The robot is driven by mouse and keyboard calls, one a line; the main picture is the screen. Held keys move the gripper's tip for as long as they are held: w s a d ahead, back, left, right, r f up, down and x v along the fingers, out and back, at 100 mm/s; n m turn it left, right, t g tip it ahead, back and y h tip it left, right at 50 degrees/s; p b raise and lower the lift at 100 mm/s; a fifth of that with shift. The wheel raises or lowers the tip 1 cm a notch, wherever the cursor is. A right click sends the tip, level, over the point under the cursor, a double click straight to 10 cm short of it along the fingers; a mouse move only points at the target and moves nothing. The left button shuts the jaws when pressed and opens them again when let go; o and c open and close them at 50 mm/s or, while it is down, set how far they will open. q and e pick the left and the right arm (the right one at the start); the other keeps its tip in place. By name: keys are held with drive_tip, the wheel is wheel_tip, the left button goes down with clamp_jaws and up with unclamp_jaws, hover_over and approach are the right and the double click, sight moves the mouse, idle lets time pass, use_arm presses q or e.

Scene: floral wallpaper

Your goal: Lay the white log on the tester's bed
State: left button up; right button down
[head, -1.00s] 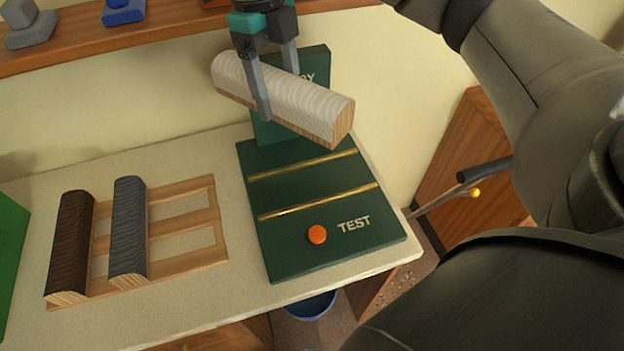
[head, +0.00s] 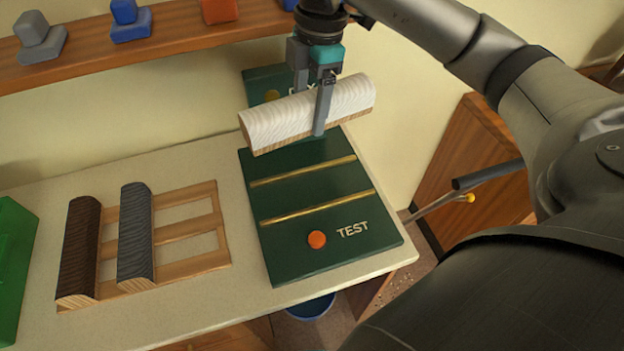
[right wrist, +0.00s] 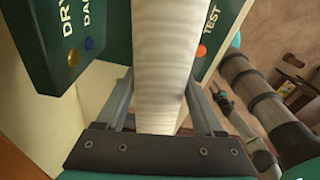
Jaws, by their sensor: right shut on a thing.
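The white log (head: 285,117), pale grained on top with a wooden underside, is held in my right gripper (head: 320,128) above the back part of the tester. It also fills the middle of the right wrist view (right wrist: 165,60), between the two fingers. The tester's bed (head: 297,200) is a dark green slab with two brass strips, an orange button (head: 317,239) and the word TEST. The log hangs apart from the bed and partly hides the upright panel (head: 254,86) behind. In the head view the log slants, right end higher in the picture.
A wooden rack (head: 190,265) on the counter left of the tester holds a dark brown log (head: 80,245) and a grey log (head: 135,235). A green box (head: 12,265) stands at the far left. A shelf (head: 75,55) with coloured blocks runs along the wall.

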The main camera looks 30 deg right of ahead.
drive_tip(key=shift+d+f+m, duration=0.1)
drive_tip(key=shift+d+m, duration=0.05)
drive_tip(key=shift+m, duration=0.65)
drive_tip(key=shift+f, duration=0.35)
drive_tip(key=b, duration=0.1)
hover_over(310, 191)
drive_tip(key=f, duration=1.5)
drive_tip(key=shift+d, duration=0.25)
drive_tip(key=shift+f+b, duration=0.45)
drive_tip(key=shift+f, duration=1.7)
drive_tip(key=shift+f, duration=0.2)
drive_tip(key=shift+c, duration=1.4)
unclamp_jaws()
